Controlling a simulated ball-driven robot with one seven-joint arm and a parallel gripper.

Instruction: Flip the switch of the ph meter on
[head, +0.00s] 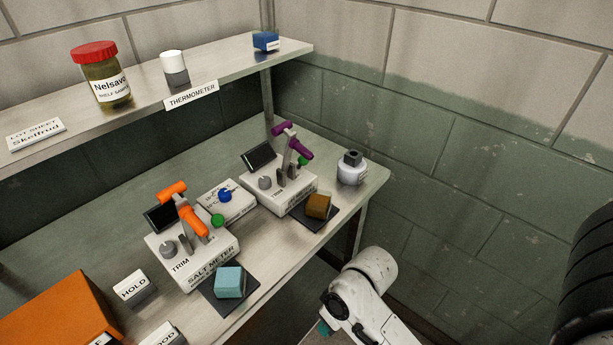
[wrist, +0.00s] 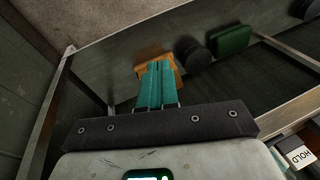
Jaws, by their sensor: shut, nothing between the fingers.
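Two white meters stand on the bench. The left one (head: 205,258) reads "SALT METER", with an orange switch handle (head: 184,210), a grey knob and a dark screen. The right one (head: 280,193) has a purple switch handle (head: 291,141), a grey knob and a dark screen; its front label is too small to read, so I cannot tell for sure that it is the ph meter. In the wrist view my gripper's teal fingers (wrist: 157,68) are together and empty, in front of an orange-brown object (wrist: 158,66). In the head view my arm is low, apart from both meters; the fingers are mostly hidden.
A small box with a blue knob (head: 226,197) sits between the meters. A teal block (head: 230,281) and a brown block (head: 318,206) lie on dark pads before them. A white jar (head: 352,168) stands at the right end. The shelf (head: 215,80) overhangs the bench's back.

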